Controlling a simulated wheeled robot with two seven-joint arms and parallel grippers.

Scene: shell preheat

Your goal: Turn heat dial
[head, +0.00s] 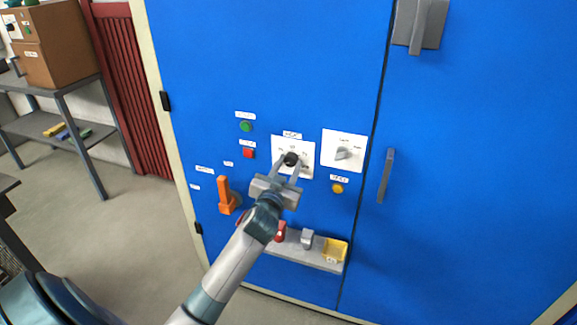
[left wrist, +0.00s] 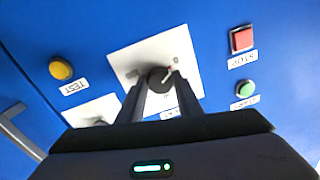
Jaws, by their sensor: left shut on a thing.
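The black dial (head: 291,159) sits on a white plate on the blue cabinet door in the head view. It also shows in the left wrist view (left wrist: 160,80), with a pale pointer mark on it. My left gripper (head: 289,168) is at the dial, its two fingers on either side, shut on it. In the left wrist view the fingers (left wrist: 161,92) reach up to the dial's sides. The small plate lettering is too blurred to read. My right gripper is in neither view.
A second white plate with a grey knob (head: 342,153) is right of the dial. Green (head: 246,126) and red (head: 248,153) buttons, a yellow button (head: 337,188) and an orange handle (head: 226,196) surround it. A ledge (head: 290,249) with small items, including a yellow bin (head: 335,250), is below.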

